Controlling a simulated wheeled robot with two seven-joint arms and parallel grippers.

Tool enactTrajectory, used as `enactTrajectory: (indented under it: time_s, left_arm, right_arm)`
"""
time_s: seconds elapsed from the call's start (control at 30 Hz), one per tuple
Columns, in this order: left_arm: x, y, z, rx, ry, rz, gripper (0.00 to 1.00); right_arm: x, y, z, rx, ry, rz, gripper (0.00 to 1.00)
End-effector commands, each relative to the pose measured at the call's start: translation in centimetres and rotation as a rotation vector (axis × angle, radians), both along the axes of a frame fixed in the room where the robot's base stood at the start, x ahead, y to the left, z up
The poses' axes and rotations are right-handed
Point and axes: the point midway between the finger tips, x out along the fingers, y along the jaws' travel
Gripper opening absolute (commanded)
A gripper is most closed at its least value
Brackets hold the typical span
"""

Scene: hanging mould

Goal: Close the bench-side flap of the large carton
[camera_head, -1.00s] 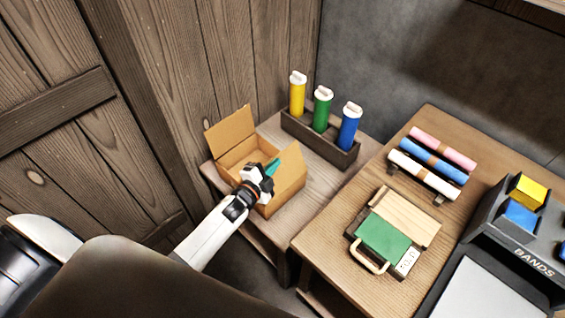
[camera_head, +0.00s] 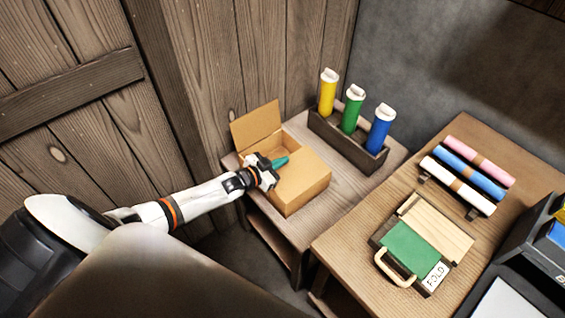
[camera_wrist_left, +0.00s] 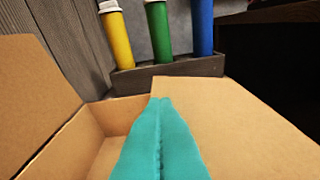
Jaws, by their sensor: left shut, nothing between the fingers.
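The large carton (camera_head: 290,203) stands on the low wooden bench at the left. Its bench-side flap (camera_head: 305,174) lies folded over the right part of the opening, roughly level. The opposite flap (camera_head: 256,126) stands up, leaning outward, and the left part of the opening shows the inside. My left gripper (camera_head: 281,162), with teal fingers, is shut and empty at the folded flap's inner edge. In the left wrist view the teal fingers (camera_wrist_left: 160,140) overlap that flap (camera_wrist_left: 235,125); I cannot tell whether they touch it.
A dark rack (camera_head: 345,145) with yellow, green and blue tubes stands behind the carton. The workbench (camera_head: 345,240) at the right holds rolled sheets (camera_head: 465,175), a green board with a handle (camera_head: 410,245) and a dark bin unit. A wooden wall is close at the left.

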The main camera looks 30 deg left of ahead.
Motion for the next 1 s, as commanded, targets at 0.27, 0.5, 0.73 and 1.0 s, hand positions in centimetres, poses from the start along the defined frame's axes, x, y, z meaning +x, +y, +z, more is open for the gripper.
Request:
enactTrajectory:
  time_s: [0.27, 0.5, 0.73, 1.0]
  left_arm:
    - [0.2, 0.4, -1.8, -0.064, 0.023, 0.001, 0.00]
    - [0.2, 0.5, -2.2, -0.063, 0.022, 0.000, 0.00]
    - [0.2, 0.5, -2.2, -0.062, 0.022, 0.000, 0.00]
    - [0.2, 0.5, -2.2, -0.061, 0.021, 0.000, 0.00]
  right_arm:
    - [0.0, 0.0, -1.9, -0.001, 0.000, 0.000, 0.36]
    - [0.0, -0.1, -2.3, -0.001, 0.000, 0.000, 0.36]
    - [0.1, -0.1, -2.3, -0.001, 0.000, 0.000, 0.36]
    - [0.1, -0.2, -2.3, -0.002, -0.001, 0.001, 0.36]
